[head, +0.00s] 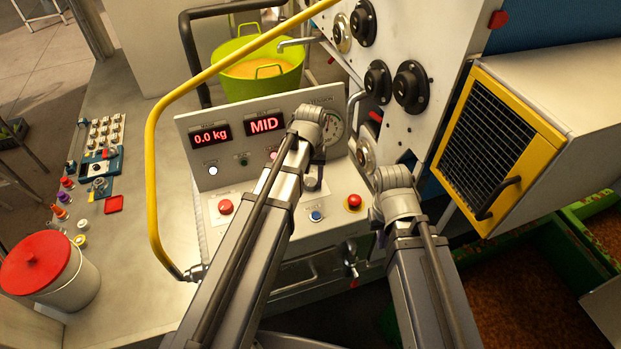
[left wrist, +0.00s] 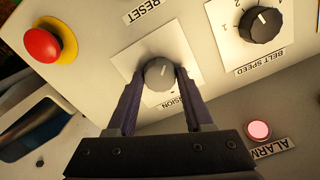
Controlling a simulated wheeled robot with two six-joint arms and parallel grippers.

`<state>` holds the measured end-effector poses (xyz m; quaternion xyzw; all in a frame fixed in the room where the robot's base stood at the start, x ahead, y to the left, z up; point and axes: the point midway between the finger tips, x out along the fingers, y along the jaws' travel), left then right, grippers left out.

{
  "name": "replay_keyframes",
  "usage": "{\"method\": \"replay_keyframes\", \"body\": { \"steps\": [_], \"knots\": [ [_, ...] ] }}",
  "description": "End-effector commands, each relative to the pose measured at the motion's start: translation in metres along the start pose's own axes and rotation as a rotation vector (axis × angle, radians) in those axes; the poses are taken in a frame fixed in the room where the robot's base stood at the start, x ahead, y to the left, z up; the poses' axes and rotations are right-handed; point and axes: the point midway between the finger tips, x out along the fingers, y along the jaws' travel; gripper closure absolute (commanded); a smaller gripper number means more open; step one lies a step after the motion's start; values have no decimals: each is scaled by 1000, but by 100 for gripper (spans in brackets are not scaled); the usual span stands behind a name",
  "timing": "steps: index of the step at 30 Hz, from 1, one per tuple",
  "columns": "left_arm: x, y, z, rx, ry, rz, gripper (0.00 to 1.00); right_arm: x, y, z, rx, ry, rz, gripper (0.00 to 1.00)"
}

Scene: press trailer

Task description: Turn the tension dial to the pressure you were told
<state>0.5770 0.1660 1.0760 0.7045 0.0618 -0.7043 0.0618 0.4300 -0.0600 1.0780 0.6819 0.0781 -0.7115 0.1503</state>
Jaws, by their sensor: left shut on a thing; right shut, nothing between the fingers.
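The grey tension dial (left wrist: 158,72) shows in the left wrist view on a white plate, its label partly covered and ending in "SION". The white mark on the dial points up and slightly right in that view. My left gripper (left wrist: 157,78) is shut on this dial, one dark finger on each side. In the head view my left arm hides the dial. The control panel's red displays read "0.0 kg" (head: 211,136) and "MID" (head: 264,124). My right gripper (head: 377,219) is shut and empty, mostly hidden behind its arm, right of the panel.
A belt speed dial (left wrist: 260,25), a lit alarm lamp (left wrist: 259,130) and a red button (left wrist: 42,44) are near the tension dial. A round gauge (head: 334,127) is on the panel. A yellow rail (head: 153,150) curves along the left; a yellow-framed grille (head: 490,145) stands right.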

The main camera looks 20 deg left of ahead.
Motion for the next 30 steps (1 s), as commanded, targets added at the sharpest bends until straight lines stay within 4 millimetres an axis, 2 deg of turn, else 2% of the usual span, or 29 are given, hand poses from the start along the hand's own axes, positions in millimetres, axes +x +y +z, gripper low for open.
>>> {"method": "replay_keyframes", "body": {
  "steps": [1,9,20,26,30],
  "knots": [
    [0,0,0,0,-1,0,46,0,0,0,0,0,0,100],
    [0,0,0,-1,-1,0,19,0,0,0,0,0,0,100],
    [-4,0,0,-1,0,0,19,-4,0,0,1,0,0,100],
    [-20,0,0,-1,0,0,19,-20,2,1,3,0,-1,100],
    [-37,0,0,-1,0,0,19,-37,3,2,6,0,-1,100]
  ]
}}
